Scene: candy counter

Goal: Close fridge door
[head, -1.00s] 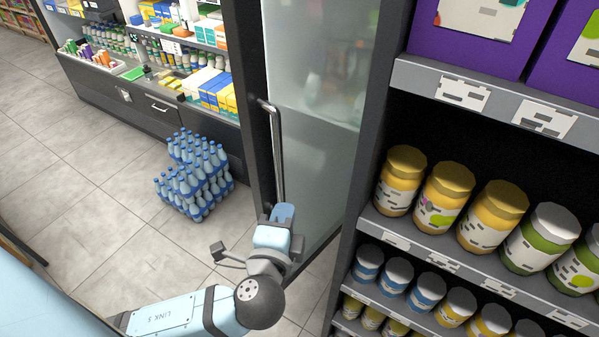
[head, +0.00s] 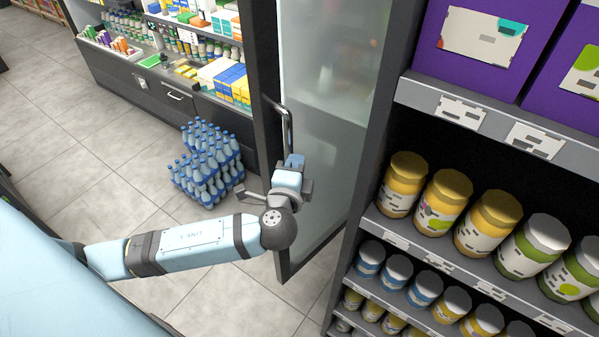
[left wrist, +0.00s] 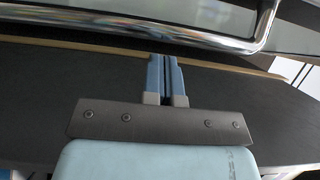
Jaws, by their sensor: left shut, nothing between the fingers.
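The fridge door (head: 335,175) has a dark frame and a pale glass pane, and stands ajar next to the jar shelves. Its metal bar handle (head: 289,128) is on the left side of the frame. The handle crosses the top of the left wrist view (left wrist: 200,42). My left gripper (head: 294,160) is at the lower end of the handle, in front of the door. In the left wrist view its blue fingers (left wrist: 165,75) are together and empty, over a dark flat surface below the handle. I cannot tell whether they touch it. My right gripper is not in view.
Shelves of jars (head: 450,200) stand close on the right. Blue bottles (head: 208,165) are stacked on the floor left of the door. A stocked counter (head: 165,95) stands behind. Tiled floor (head: 100,180) on the left is clear.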

